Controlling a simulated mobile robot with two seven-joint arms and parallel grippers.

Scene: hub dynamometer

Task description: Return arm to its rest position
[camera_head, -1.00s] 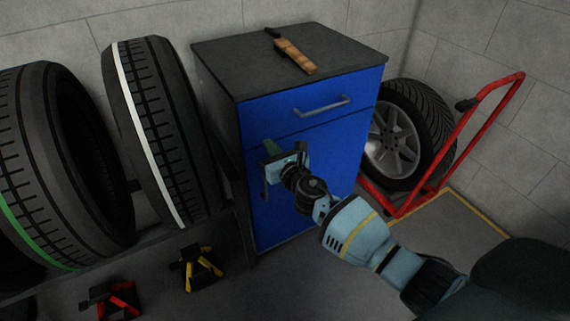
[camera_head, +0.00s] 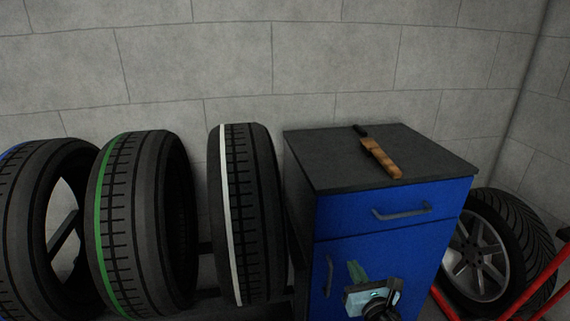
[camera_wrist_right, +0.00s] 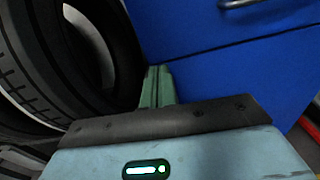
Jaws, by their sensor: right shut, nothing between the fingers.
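My right gripper (camera_head: 358,272) is at the bottom of the head view, in front of the blue cabinet's lower door. Its greenish fingers are together with nothing between them. The fingers also show in the right wrist view (camera_wrist_right: 157,88), pointing toward the gap between a tire and the blue cabinet (camera_wrist_right: 190,25). Most of my right arm is below the head view's edge. My left gripper is in neither view.
The blue cabinet (camera_head: 385,233) has a dark top with a wooden-handled tool (camera_head: 381,158) on it. Several tires stand at left, including a white-striped one (camera_head: 250,210) and a green-striped one (camera_head: 140,220). A wheel (camera_head: 487,255) on a red hand truck (camera_head: 545,290) is at right.

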